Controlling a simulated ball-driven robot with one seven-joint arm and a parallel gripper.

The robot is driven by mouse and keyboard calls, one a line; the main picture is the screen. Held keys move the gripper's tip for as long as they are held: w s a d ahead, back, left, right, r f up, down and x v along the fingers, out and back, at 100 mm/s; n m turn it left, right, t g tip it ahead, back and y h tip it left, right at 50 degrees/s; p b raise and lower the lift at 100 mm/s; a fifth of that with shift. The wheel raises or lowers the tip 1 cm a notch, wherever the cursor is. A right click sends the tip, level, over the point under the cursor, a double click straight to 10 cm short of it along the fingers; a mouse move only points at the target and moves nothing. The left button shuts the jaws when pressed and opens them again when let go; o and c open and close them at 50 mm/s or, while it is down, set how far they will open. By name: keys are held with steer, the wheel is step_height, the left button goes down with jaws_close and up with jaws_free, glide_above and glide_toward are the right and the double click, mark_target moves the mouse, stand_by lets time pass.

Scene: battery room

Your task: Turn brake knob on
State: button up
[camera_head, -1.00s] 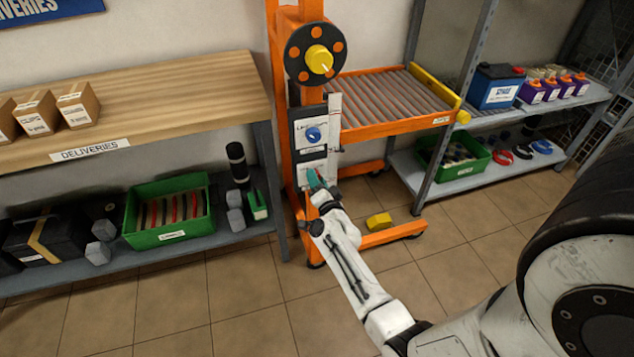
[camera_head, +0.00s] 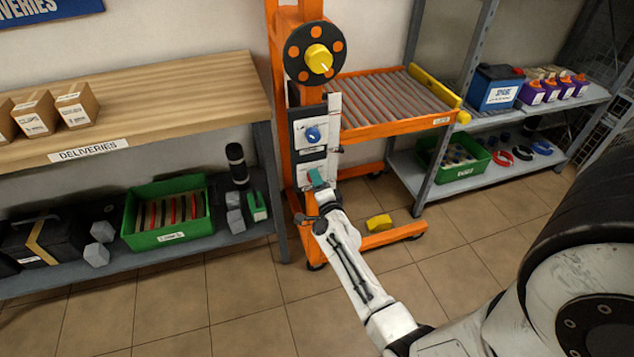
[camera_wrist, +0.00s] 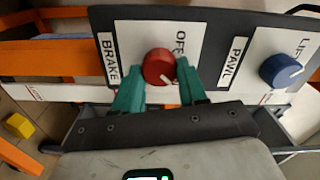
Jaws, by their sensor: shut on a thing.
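The red brake knob (camera_wrist: 158,67) sits on a white plate beside the BRAKE label (camera_wrist: 109,57) in the wrist view. Its white pointer mark is at the lower right of its face. My gripper (camera_wrist: 160,85) has its two teal fingers on either side of the knob, shut on it. In the head view my gripper (camera_head: 317,180) is at the lower plate of the panel on the orange lift, and it hides the knob there. The blue knob (camera_head: 313,135) is on the plate above; it also shows at the right in the wrist view (camera_wrist: 281,70).
The orange lift carries a roller tray (camera_head: 385,98) and a large yellow handwheel knob (camera_head: 319,58) at its top. A yellow block (camera_head: 379,222) is by its base. The deliveries shelf (camera_head: 180,95) is at left, a grey rack (camera_head: 475,172) at right. The floor in front is clear.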

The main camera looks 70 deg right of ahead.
steer(key=o, duration=1.1)
steer(key=shift+c, duration=0.2)
steer(key=p+v, duration=0.2)
steer(key=v, duration=0.8)
steer(key=shift+s+a+p, duration=0.25)
steer(key=shift+a+p, duration=0.05)
steer(key=shift+p, duration=0.05)
